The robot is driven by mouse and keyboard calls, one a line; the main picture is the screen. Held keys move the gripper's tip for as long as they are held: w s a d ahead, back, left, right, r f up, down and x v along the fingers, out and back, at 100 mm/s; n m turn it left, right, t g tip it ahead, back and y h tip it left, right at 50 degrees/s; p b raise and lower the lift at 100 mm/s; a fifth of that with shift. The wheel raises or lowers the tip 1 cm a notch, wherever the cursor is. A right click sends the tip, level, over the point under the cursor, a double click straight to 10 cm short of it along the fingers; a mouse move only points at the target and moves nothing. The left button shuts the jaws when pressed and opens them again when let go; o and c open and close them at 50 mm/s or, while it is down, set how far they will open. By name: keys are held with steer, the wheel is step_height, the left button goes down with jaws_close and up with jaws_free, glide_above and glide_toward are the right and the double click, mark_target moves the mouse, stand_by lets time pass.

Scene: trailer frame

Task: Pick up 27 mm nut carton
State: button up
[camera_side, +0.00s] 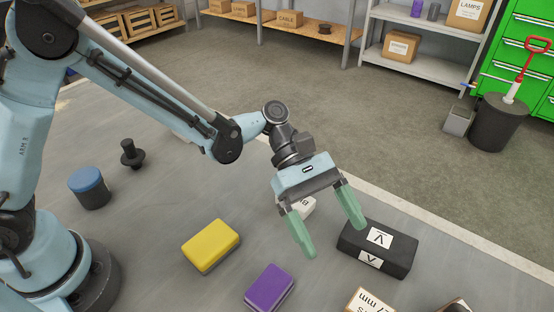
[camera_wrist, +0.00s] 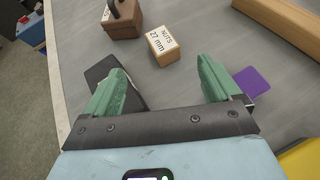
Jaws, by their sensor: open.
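The 27 mm nut carton (camera_wrist: 163,45) is a small tan box with a white label reading "NUTS 27 mm". In the wrist view it stands beyond the fingertips, about midway between them. In the side view the carton (camera_side: 366,302) is cut off by the bottom edge. My gripper (camera_side: 334,241) has green fingers spread apart and nothing between them. It is above the grey surface, apart from the carton. It also shows in the wrist view (camera_wrist: 161,78).
A black box with white labels (camera_side: 377,247) lies right of my gripper. A purple block (camera_side: 269,288) and a yellow block (camera_side: 211,246) lie left. A wooden beam (camera_wrist: 284,22) lies farther off.

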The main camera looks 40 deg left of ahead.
glide_toward(372, 310)
steer(key=x, duration=0.3)
steer(key=shift+d+r, duration=0.1)
steer(key=shift+f+x, duration=0.2)
steer(key=shift+x, duration=2.4)
steer(key=shift+c, duration=0.4)
steer(key=c, duration=1.4)
steer(key=shift+r, duration=0.1)
